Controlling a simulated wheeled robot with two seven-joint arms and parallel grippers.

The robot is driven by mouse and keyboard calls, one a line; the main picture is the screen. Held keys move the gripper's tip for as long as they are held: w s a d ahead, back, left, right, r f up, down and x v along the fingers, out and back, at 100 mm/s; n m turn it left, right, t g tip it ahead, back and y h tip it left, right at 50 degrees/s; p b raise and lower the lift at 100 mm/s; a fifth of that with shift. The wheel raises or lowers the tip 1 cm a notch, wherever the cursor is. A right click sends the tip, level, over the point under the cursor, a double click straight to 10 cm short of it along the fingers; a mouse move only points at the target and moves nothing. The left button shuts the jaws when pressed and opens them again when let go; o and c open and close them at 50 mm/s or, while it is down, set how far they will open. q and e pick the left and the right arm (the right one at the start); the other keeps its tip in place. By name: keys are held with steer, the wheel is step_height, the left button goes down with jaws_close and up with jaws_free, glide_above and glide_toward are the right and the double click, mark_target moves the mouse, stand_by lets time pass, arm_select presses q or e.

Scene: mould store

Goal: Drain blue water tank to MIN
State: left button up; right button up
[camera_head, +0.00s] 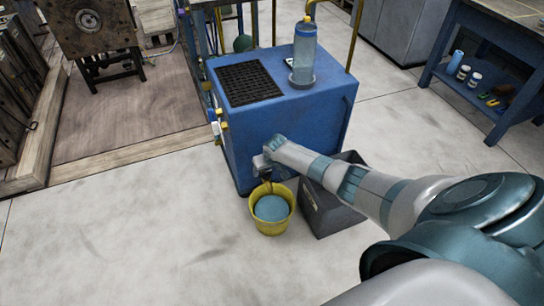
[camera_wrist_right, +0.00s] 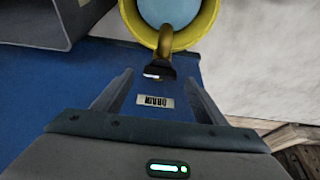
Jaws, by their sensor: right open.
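The blue water tank (camera_head: 290,125) stands on the floor in the middle of the head view. A yellow bucket (camera_head: 270,226) stands at its foot, with blue water (camera_head: 271,208) in it. My right gripper (camera_head: 267,170) is at the tank's lower front, above the bucket. In the right wrist view my right gripper (camera_wrist_right: 158,76) is open, with the brass drain tap (camera_wrist_right: 166,42) and its dark handle (camera_wrist_right: 157,72) between or just beyond the fingertips. A DRAIN label (camera_wrist_right: 155,101) is on the blue panel. The MIN mark and water level cannot be read. My left gripper is out of view.
A dark grey bin (camera_head: 325,212) stands right of the bucket, beneath my right arm. A clear bottle (camera_head: 303,55) and a black grate (camera_head: 248,83) are on the tank's top. A blue workbench (camera_head: 475,50) is at right.

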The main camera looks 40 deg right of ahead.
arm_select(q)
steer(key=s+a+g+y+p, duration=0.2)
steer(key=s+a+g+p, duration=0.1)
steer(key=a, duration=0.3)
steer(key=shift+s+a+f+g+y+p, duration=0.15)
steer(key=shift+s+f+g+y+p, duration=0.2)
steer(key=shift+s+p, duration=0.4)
arm_select(e)
steer(key=v, duration=1.5)
steer(key=shift+s, duration=0.2)
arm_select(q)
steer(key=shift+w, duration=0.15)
arm_select(e)
steer(key=shift+r, duration=0.1)
